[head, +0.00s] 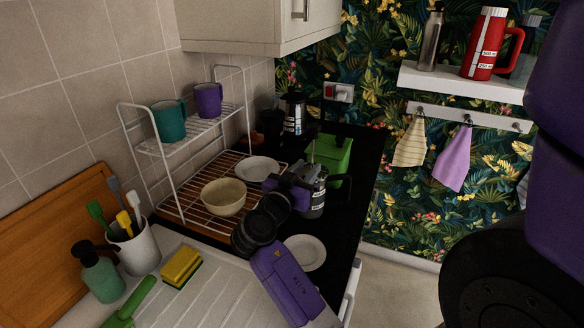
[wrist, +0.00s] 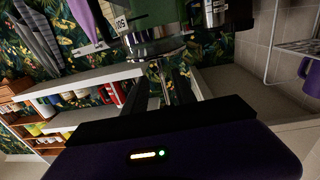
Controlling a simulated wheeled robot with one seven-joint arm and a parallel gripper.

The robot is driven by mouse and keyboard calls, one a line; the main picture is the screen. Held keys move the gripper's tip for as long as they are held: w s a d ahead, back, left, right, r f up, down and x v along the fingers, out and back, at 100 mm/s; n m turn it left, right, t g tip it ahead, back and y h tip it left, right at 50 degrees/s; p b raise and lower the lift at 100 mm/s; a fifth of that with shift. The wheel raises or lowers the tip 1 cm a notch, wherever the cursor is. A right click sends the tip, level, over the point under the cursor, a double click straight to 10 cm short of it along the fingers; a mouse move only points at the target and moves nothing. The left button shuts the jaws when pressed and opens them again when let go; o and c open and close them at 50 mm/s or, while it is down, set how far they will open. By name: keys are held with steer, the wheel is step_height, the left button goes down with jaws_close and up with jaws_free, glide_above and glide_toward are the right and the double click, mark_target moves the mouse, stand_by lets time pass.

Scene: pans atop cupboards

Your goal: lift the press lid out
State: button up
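The press (head: 314,196) is a dark jug with a pale label, standing on the black counter beside the green box. In the wrist view its shiny metal lid (wrist: 158,50) sits on the glass body, with a thin rod standing out of it towards me. My gripper (head: 300,183) is at the top of the press, on its left side in the head view. In the wrist view my gripper's dark fingers (wrist: 164,92) stand apart on either side of the rod, with a gap between them. The rod's end and any knob are hard to make out.
A wire rack (head: 150,150) with teal and purple mugs stands to the left. A cream bowl (head: 223,197) and white plates (head: 304,251) lie near my arm. A green box (head: 330,158) and a silver-black container (head: 293,112) stand behind. Open floor lies to the right.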

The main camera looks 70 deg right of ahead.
mark_target(313, 159)
steer(key=shift+w+d, duration=0.1)
steer(key=shift+d, duration=0.15)
steer(key=d+p, duration=0.1)
steer(key=d, duration=0.1)
steer(key=s+d+p, duration=0.1)
steer(key=d, duration=0.2)
steer(key=shift+d+r, duration=0.1)
steer(key=shift+d, duration=0.2)
steer(key=shift+s+d, duration=0.15)
steer(key=shift+d, duration=0.6)
jaws_close()
steer(key=shift+p, duration=0.3)
steer(key=shift+r+p, duration=0.3)
steer(key=shift+r, duration=1.1)
